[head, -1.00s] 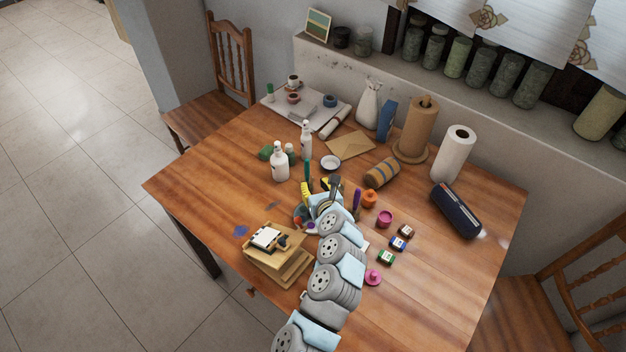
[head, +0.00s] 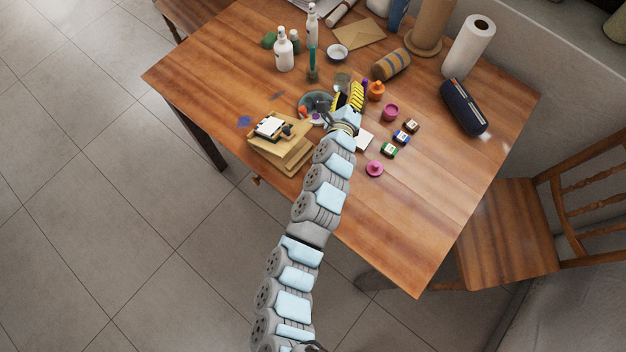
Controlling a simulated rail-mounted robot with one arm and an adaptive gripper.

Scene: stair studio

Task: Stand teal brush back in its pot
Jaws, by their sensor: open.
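The teal brush (head: 312,58) shows as a narrow teal stick above a dark lower part, beside the white bottles. I cannot tell whether that dark part is its bristles or a small holder. My gripper (head: 349,97), with yellow and black fingers, is open, to the right of and nearer than the brush, and apart from it. A greyish cup (head: 342,81) stands just behind the fingers, partly hidden. I cannot tell if it is the brush's pot. A purple brush-like stick (head: 364,88) shows close to the right finger; its lower end is hidden.
A round dark dish (head: 308,101) with paint colours lies left of my gripper. An orange pot (head: 376,91) and a magenta pot (head: 390,112) stand to its right. White bottles (head: 284,54) stand behind left, a wooden stand (head: 272,149) front left. The right front tabletop is clear.

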